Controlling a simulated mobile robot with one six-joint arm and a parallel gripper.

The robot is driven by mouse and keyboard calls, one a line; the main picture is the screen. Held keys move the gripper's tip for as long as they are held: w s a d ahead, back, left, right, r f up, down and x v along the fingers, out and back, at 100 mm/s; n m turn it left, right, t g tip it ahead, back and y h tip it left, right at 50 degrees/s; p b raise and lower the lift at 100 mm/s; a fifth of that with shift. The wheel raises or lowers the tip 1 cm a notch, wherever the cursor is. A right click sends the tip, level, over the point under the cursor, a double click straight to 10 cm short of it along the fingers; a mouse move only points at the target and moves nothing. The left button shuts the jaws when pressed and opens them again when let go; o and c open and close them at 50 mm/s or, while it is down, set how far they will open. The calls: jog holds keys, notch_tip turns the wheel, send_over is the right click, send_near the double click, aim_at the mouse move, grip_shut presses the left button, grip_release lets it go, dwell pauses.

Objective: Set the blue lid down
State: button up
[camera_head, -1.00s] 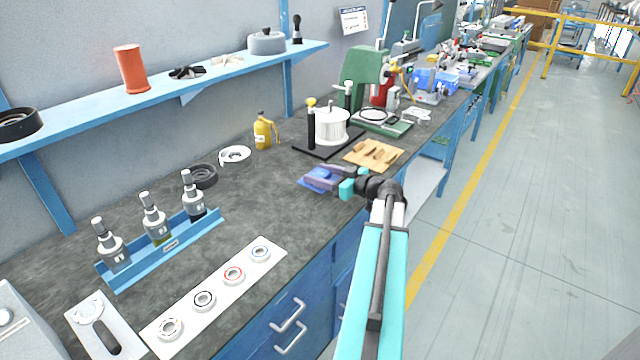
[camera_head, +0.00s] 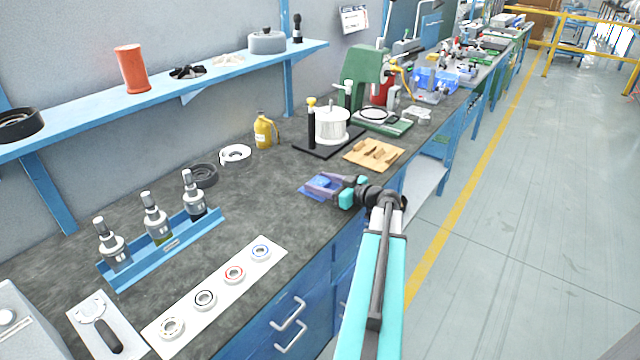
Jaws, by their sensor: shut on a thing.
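The blue lid (camera_head: 312,191) is a flat blue piece at the front edge of the dark bench, right of the picture's middle. My gripper (camera_head: 325,183) is at the lid, with its grey fingers around a raised blue part of it. The fingers hide part of the lid. The lid lies low, at or very near the bench top (camera_head: 262,207); I cannot tell whether it touches.
A wooden board (camera_head: 373,154) with dark pieces lies behind my gripper. Beyond it stand a white spool (camera_head: 331,126) and a green press (camera_head: 365,75). A strip of ringed bearings (camera_head: 218,291) lies at the front left. The bench left of the lid is clear.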

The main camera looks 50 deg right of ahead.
jog(key=shift+f, duration=0.15)
jog(key=o, duration=1.3)
jog(key=shift+r, duration=0.25)
jog(key=shift+s, duration=0.35)
jog(key=s, duration=0.3)
jog(key=s+r+b, duration=0.1)
jog(key=s, duration=0.3)
jog(key=s+d, duration=0.1)
jog(key=s, duration=0.3)
jog(key=shift+s+r, duration=0.1)
jog(key=shift+r, duration=0.2)
jog(key=shift+o, duration=0.5)
